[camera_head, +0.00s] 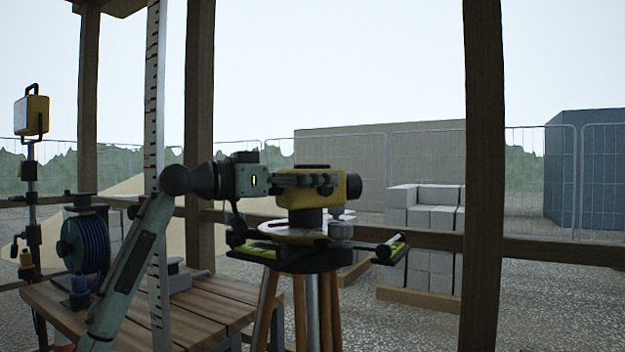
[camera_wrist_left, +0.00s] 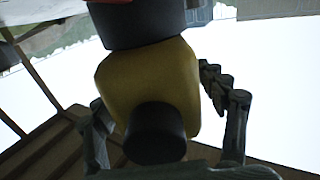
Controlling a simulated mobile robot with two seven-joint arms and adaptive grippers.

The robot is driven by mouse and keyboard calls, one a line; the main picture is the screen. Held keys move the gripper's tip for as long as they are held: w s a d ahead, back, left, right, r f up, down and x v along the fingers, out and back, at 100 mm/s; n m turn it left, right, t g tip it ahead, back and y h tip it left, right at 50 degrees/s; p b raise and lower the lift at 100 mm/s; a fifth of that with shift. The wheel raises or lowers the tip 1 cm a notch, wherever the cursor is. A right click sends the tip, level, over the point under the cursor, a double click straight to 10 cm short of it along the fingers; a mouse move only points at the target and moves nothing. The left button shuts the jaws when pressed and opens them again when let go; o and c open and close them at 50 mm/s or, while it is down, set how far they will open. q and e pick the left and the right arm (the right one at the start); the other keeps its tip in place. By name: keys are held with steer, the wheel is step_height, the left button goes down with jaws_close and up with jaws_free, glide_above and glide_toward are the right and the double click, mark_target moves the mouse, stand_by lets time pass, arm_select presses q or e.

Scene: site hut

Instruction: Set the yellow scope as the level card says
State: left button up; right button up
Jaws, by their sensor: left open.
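The yellow scope (camera_head: 298,190), with black ends, sits level on a round tripod head (camera_head: 290,262) in the head view. It also shows close up in the left wrist view (camera_wrist_left: 150,80). My left gripper (camera_head: 325,181) reaches in from the left beside the scope. In the wrist view its open fingers (camera_wrist_left: 155,88) stand on either side of the yellow body; whether either one touches it I cannot tell. The gripper hides part of the scope's upper side. Green vials (camera_head: 392,248) show at the tripod head. I cannot make out a level card. My right gripper is out of view.
A tall marked staff (camera_head: 155,170) stands left of the scope, behind my left arm. A slatted wooden table (camera_head: 190,312) is below, with a grey block on it. A blue reel (camera_head: 84,243) and lamp stand (camera_head: 32,118) are at left. Wooden posts (camera_head: 482,170) frame the opening.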

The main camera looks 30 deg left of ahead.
arm_select(q)
steer(key=shift+s+a, duration=0.1)
steer(key=shift+s, duration=0.1)
steer(key=v, duration=1.1)
steer(key=shift+s+a, duration=0.15)
steer(key=shift+s, duration=0.1)
